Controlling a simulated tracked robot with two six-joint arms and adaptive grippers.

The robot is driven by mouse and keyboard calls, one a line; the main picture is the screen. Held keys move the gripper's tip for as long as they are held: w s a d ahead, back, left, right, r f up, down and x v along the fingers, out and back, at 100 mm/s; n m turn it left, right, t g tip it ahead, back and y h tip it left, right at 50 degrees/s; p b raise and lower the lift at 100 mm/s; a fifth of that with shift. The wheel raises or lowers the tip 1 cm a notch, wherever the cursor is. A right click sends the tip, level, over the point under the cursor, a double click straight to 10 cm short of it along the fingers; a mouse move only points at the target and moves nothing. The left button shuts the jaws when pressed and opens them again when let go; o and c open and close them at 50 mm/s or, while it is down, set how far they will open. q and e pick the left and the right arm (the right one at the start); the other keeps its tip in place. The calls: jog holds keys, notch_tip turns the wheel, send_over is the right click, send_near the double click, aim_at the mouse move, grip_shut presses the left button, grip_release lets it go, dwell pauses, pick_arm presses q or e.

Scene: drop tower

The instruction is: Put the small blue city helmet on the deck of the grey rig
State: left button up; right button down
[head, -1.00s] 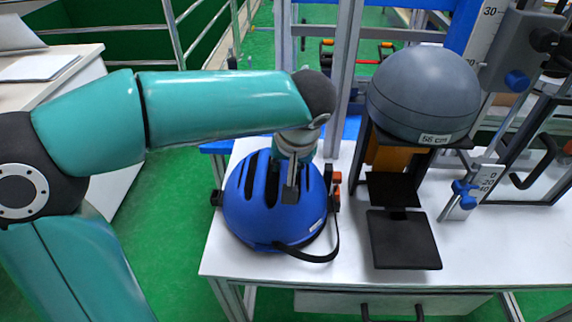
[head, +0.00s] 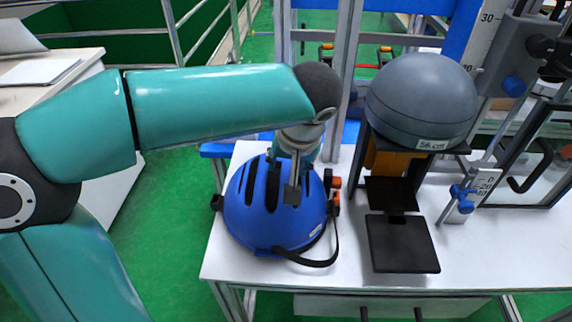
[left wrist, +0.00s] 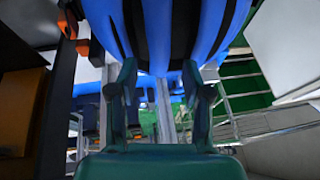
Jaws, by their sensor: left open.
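The blue helmet (head: 262,215), with dark vent slots and a black strap, sits on the white table (head: 330,278). It also fills the upper middle of the left wrist view (left wrist: 175,30). My left gripper (head: 292,193) is at the helmet's upper right side, close over the shell in the head view. In the left wrist view my left gripper (left wrist: 163,85) has its two fingers apart below the helmet, with nothing held between them. Whether a finger touches the shell I cannot tell. Grey upright posts (head: 345,75) stand behind the table; which surface is the rig's deck is unclear. My right gripper is not in view.
A grey headform (head: 422,95) marked 56 cm stands on a black stand right of the helmet, with a black plate (head: 402,244) in front. A scale with a blue knob (head: 462,200) stands at the right. A white cabinet (head: 85,90) is at the left.

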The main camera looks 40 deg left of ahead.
pick_arm(q)
jog(key=p+v, duration=0.2)
jog(key=v, duration=0.7)
jog(key=shift+r, duration=0.2)
